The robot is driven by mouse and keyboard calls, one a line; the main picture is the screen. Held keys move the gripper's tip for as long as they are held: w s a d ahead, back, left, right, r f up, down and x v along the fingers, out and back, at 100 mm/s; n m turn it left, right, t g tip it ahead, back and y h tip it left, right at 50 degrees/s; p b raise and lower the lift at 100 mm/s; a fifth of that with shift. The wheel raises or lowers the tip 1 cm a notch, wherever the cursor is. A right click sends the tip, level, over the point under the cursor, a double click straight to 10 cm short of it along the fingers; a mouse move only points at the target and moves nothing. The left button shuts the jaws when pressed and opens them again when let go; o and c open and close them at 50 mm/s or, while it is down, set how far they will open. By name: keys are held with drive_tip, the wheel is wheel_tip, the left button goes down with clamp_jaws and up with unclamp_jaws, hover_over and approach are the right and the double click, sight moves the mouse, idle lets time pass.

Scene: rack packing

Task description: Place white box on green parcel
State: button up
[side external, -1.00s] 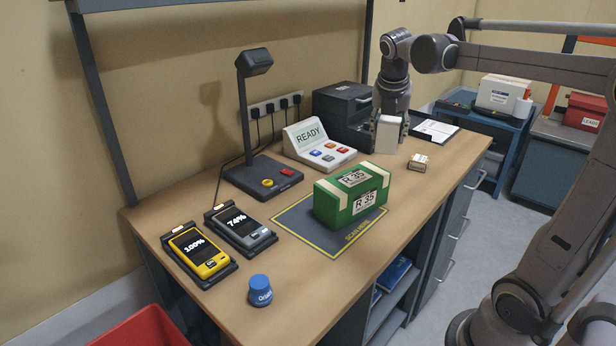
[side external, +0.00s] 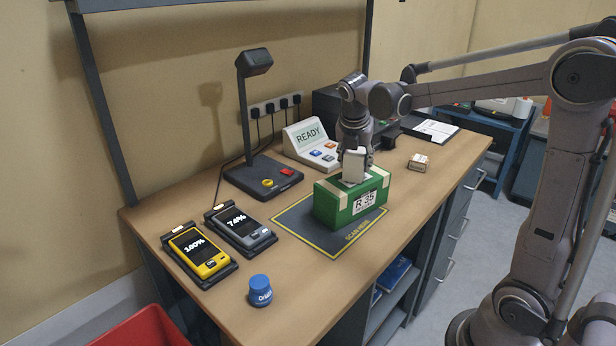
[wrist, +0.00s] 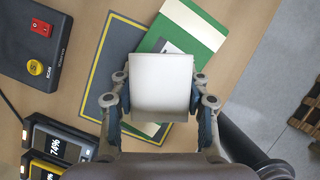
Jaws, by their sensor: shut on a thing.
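A white box (side external: 354,165) is held in my gripper (side external: 355,163). In the wrist view the white box (wrist: 161,82) sits between the two fingers of my gripper (wrist: 161,95). A green parcel (side external: 335,206) with cream bands and an "R 35" label lies on the dark scan mat. The white box is over the parcel's top, toward its back side; I cannot tell whether it touches it. In the wrist view the green parcel (wrist: 188,35) shows beyond and beneath the box, partly hidden by it.
A scanner stand (side external: 262,178), a READY console (side external: 308,140), two handheld devices (side external: 197,255) (side external: 240,230) and a blue jar (side external: 260,291) stand on the desk. A small box (side external: 418,162) lies at the right.

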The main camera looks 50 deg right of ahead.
drive_tip(key=o, duration=1.3)
drive_tip(key=shift+f, duration=0.1)
drive_tip(key=shift+c, duration=0.2)
drive_tip(key=v, duration=1.2)
drive_tip(key=s+a+f+m+t+y, duration=0.4)
drive_tip(key=s+a+f+m, duration=0.7)
drive_tip(key=m, duration=1.1)
drive_tip(key=shift+s+a+f+m+t, duration=0.3)
drive_tip(key=shift+a+f+t, duration=0.55)
drive_tip(key=shift+a, duration=0.5)
drive_tip(key=shift+w+f, duration=0.1)
